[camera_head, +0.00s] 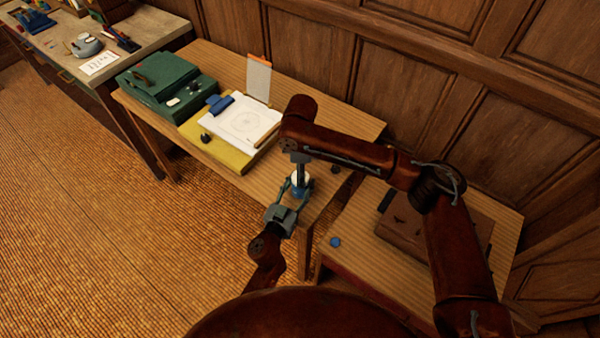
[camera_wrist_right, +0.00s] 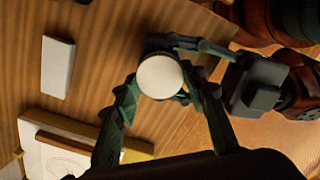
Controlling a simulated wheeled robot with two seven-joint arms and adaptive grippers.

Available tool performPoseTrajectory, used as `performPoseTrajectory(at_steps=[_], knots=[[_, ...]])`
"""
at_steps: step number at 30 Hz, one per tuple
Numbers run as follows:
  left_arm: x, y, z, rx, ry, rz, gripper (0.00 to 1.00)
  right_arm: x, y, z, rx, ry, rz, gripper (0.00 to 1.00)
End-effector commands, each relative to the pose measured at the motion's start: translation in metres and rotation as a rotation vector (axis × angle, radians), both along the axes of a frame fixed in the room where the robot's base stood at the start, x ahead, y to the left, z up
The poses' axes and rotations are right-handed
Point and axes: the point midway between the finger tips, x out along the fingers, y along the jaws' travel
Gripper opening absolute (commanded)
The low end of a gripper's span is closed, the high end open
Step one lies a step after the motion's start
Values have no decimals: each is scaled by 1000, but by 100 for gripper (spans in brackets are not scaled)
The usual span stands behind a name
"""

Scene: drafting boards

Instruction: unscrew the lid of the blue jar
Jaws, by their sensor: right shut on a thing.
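The blue jar (camera_head: 299,193) stands upright near the front right corner of the taller wooden table. Its round white lid (camera_wrist_right: 160,76) faces up in the right wrist view. My right gripper (camera_head: 299,173) points down from above and is shut on the lid, one finger on each side. My left gripper (camera_head: 296,191) reaches in from the front, its fingers flanking the jar below the lid. Whether they press on the jar is not clear. The right gripper hides part of the jar's top.
A yellow board with white paper (camera_head: 240,122) and a green case (camera_head: 165,85) lie left on the same table. A small blue object (camera_head: 335,242) and a brown case (camera_head: 430,228) are on the lower table at right. A dark knob (camera_head: 335,168) sits right of the jar.

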Motion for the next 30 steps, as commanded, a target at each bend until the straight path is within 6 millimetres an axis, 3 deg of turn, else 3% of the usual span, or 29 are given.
performPoseTrajectory(at_steps=[21,27,30], knots=[[-1,-1,1,0,-2,-4,0,4,-2,3,-5,-9,1450,10],[-2,-2,0,0,-2,-5,0,3,-2,3,-5,-7,1688,10],[-1,-2,0,0,-2,-5,0,3,-2,3,-4,-7,1687,10]])
